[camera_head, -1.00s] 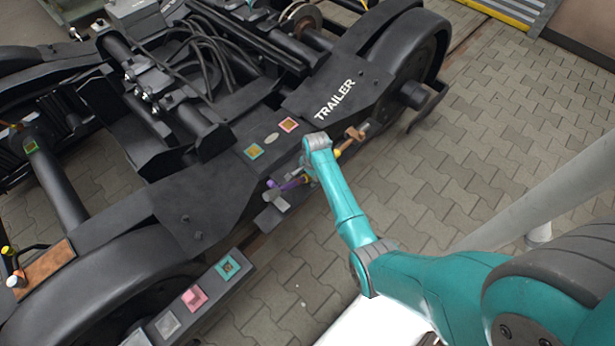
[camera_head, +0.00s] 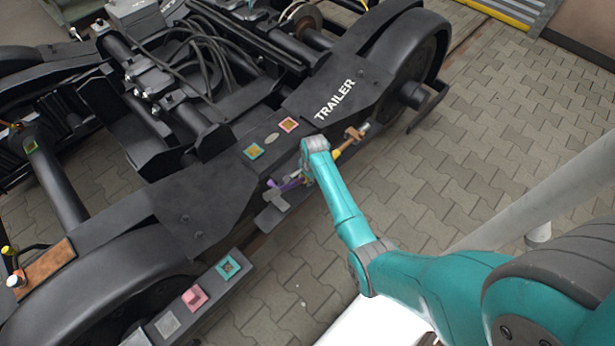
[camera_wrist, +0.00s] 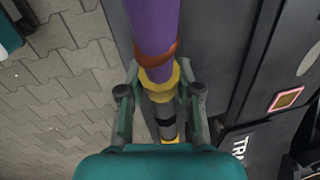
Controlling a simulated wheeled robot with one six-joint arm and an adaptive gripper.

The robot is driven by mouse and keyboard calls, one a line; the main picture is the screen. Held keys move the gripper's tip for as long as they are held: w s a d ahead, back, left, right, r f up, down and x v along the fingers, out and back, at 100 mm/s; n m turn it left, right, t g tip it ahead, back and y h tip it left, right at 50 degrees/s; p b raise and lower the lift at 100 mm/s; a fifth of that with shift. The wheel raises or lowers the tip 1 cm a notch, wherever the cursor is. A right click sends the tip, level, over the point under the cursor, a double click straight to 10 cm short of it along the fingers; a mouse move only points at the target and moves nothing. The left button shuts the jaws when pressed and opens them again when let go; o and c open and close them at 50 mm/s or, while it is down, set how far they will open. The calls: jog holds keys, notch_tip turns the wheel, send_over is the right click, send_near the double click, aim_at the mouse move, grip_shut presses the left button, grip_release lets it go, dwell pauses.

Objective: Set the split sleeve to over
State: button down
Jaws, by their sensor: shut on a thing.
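A rod runs along the side of the bogie beam. My gripper (camera_wrist: 159,88) is shut on this sleeve, one finger on each side. Which piece is the split sleeve is not certain; the yellow-edged one fits best. My arm hides part of the rod in the head view.
The dark beam marked TRAILER (camera_head: 335,98) lies close beside the rod. A grey crosspiece (camera_head: 276,198) is at the rod's near end. Open paving (camera_head: 480,150) lies to the right.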

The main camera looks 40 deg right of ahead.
aim_at(296, 181)
jog(key=a+r, duration=0.2)
jog(key=a, duration=0.1)
jog(key=a+r, duration=0.1)
jog(key=a, duration=0.1)
jog(key=shift+s+a, duration=0.1)
jog(key=shift+a, duration=0.1)
jog(key=c, duration=0.7)
grip_release()
jog(key=shift+c, duration=0.2)
jog(key=shift+r, duration=0.15)
notch_tip(296, 181, up, 12)
jog(key=s, duration=0.2)
jog(key=shift+f, duration=0.2)
jog(key=shift+a, duration=0.1)
